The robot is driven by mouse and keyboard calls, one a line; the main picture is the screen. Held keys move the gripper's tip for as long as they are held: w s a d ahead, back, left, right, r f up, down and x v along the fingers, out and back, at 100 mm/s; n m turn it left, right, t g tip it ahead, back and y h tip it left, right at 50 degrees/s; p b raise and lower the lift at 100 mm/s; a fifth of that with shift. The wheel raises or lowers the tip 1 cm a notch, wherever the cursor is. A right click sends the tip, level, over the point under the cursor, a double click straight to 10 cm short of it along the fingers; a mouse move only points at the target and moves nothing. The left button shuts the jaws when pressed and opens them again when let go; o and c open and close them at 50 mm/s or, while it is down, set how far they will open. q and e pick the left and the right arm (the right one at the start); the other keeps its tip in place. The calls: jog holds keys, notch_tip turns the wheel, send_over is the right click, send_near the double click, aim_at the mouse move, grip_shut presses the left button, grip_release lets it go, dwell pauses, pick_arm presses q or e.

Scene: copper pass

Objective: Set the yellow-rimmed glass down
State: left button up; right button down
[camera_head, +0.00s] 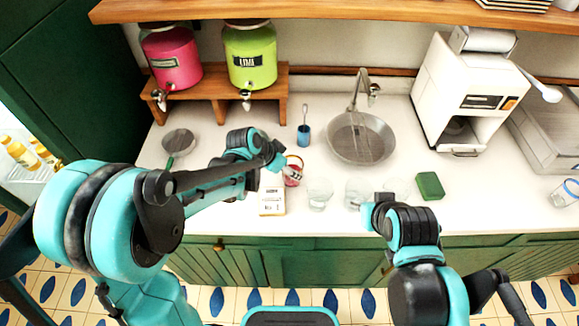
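The yellow-rimmed glass (292,174), with red contents low in it, is upright at the tip of my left gripper (280,163). The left gripper reaches in from the left and appears shut on the glass's left side; its fingers are partly hidden. The glass is just behind and right of a white card or box (272,202). I cannot tell whether its base touches the white counter (300,222). My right gripper (372,208) is at the counter's front edge, close to the clear glasses. Its fingers are too hidden to tell if it is open.
Behind are a round sink (361,138), a blue cup (304,134) and a wooden stand (283,80) with pink and green dispensers. A strainer (179,142) lies left.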

pick_arm(q)
jog(key=o, duration=0.4)
jog(key=shift+a+r+p, duration=0.1)
jog(key=shift+r+p, duration=0.25)
jog(key=p+v, duration=0.3)
jog(key=v, duration=0.9)
jog(key=s+a+n+t+y, duration=0.1)
jog(key=s+a+n, duration=0.2)
jog(key=s+a, duration=0.1)
jog(key=s+a+r+n+t+y, duration=0.1)
jog(key=s+a+n+y, duration=0.1)
jog(key=s+a+n, duration=0.1)
jog(key=s+a+r+n+t+y, duration=0.1)
jog(key=s+a+n+y, duration=0.1)
jog(key=s+a+n, duration=0.2)
jog(key=shift+s+a+r, duration=0.1)
jog(key=shift+s+a, duration=0.15)
jog(key=shift+s, duration=0.65)
jog(key=shift+s+a+r, duration=0.1)
jog(key=shift+s+a, duration=0.15)
jog(key=shift+s, duration=0.65)
jog(key=shift+f, duration=0.15)
